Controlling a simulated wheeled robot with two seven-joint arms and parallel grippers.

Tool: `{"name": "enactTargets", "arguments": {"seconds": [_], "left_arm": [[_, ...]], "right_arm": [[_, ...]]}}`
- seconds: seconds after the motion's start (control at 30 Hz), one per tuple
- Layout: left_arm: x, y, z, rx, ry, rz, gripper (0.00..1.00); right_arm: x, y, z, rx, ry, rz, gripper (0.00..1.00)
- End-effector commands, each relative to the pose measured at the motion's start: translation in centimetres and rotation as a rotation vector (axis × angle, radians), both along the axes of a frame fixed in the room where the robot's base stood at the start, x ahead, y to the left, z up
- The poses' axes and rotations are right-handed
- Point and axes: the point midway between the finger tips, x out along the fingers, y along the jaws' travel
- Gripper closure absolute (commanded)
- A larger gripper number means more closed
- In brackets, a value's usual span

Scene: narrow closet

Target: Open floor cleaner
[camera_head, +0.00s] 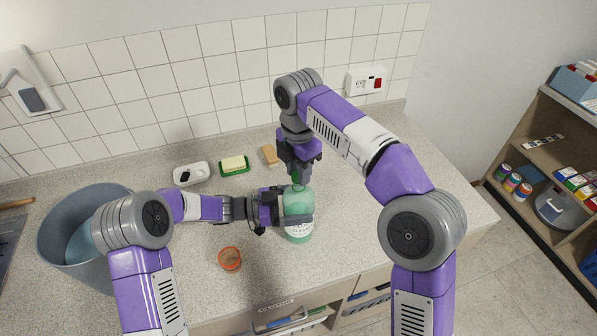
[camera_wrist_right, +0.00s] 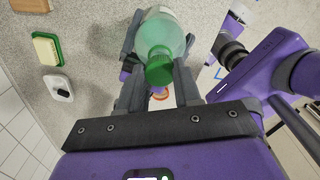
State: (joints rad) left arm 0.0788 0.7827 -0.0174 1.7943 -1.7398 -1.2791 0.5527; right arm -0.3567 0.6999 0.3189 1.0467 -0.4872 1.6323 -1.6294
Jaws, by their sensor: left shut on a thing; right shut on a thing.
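The floor cleaner is a pale green bottle (camera_head: 298,203) with a white label, standing upright on the counter. My left gripper (camera_head: 290,216) comes in from the left and is shut on the bottle's body. My right gripper (camera_head: 298,183) points down from above and is shut on the cap, which it mostly hides in the head view. In the right wrist view, the darker green cap (camera_wrist_right: 159,67) lies between the fingertips of my right gripper (camera_wrist_right: 159,80), with the bottle (camera_wrist_right: 165,30) beyond it. The cap appears to be on the bottle's neck.
An orange cup (camera_head: 230,258) stands on the counter left of the bottle. Behind are a white soap dish (camera_head: 191,174), a green-and-yellow sponge (camera_head: 234,165) and a tan block (camera_head: 270,155). A grey bucket (camera_head: 62,225) is at the left. The counter right of the bottle is clear.

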Motion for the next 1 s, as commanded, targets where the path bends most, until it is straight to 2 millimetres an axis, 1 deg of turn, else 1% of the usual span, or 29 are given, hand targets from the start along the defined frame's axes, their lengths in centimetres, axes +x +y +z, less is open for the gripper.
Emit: {"name": "enactTargets", "arguments": {"seconds": [0.33,0.43,0.6,0.7,0.93,0.97,1.0], "left_arm": [[0.0,0.0,0.1,-0.001,-0.001,0.0,0.96],[0.0,0.0,0.1,-0.001,-0.001,0.0,0.96],[0.0,0.0,0.1,-0.001,-0.001,0.0,0.96],[0.0,0.0,0.1,-0.001,-0.001,0.0,0.96],[0.0,0.0,0.1,-0.001,-0.001,0.0,0.96],[0.0,0.0,0.1,-0.001,-0.001,0.0,0.08],[0.0,0.0,0.1,-0.001,-0.001,0.0,0.01]], "right_arm": [[0.0,0.0,0.2,0.0,0.0,0.0,1.0],[0.1,0.1,1.1,0.002,-0.002,0.0,1.0],[0.0,0.1,3.2,0.001,-0.001,0.0,1.0],[0.0,0.0,3.9,0.0,0.0,0.0,1.0],[0.0,0.0,4.1,-0.001,0.001,0.0,1.0],[0.0,0.0,4.1,-0.001,0.001,0.0,1.0],[0.0,0.0,4.1,-0.001,0.001,0.0,1.0]]}}
